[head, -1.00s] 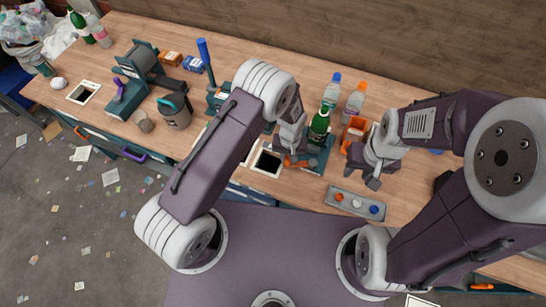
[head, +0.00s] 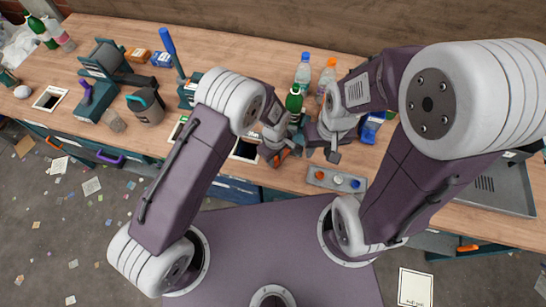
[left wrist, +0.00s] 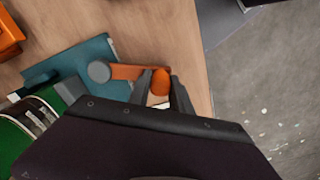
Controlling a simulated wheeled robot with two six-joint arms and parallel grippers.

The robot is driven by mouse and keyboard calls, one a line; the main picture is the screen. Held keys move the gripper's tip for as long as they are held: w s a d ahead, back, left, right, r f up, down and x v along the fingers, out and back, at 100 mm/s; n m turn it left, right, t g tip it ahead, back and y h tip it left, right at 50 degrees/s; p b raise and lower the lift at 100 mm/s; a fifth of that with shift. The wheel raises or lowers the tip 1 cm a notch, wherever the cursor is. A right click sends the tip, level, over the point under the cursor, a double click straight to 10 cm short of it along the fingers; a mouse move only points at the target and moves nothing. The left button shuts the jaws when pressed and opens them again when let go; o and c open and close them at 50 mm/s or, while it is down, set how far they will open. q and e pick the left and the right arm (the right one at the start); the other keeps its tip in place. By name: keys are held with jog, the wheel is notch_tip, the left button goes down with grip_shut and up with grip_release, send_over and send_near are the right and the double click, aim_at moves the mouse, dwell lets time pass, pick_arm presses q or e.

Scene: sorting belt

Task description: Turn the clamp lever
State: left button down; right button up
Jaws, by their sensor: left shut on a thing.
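The clamp lever (left wrist: 127,72) is an orange bar with a rounded orange knob (left wrist: 160,83) at its end and a grey round pivot at the other. It sits on a teal clamp base (left wrist: 80,68) at the table's front edge. My left gripper (head: 281,158) is shut on the knob end, one dark finger on each side in the left wrist view (left wrist: 164,92). A green bottle (head: 294,103) stands upright at the clamp; its lower part is hidden by my grippers. My right gripper (head: 322,153) is open and empty, just right of the left one.
A grey strip with coloured round pieces (head: 337,180) lies in front at right. Clear bottles with a blue cap (head: 304,70) and an orange cap (head: 328,75) stand behind. A blue box (head: 372,128) is right of my right gripper. A dark opening (head: 245,149) lies left of the clamp.

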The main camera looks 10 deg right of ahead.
pick_arm(q)
jog(key=shift+s+d+n, duration=0.2)
jog(key=shift+n, duration=0.1)
dwell(0.4)
jog(key=c, duration=1.3)
grip_release()
jog(key=shift+c, duration=0.2)
jog(key=shift+o, duration=0.9)
notch_tip(320, 180, up, 9)
jog(key=p, duration=0.7)
jog(key=shift+s+r, duration=0.1)
jog(key=shift+r, duration=0.1)
jog(key=shift+f, duration=0.15)
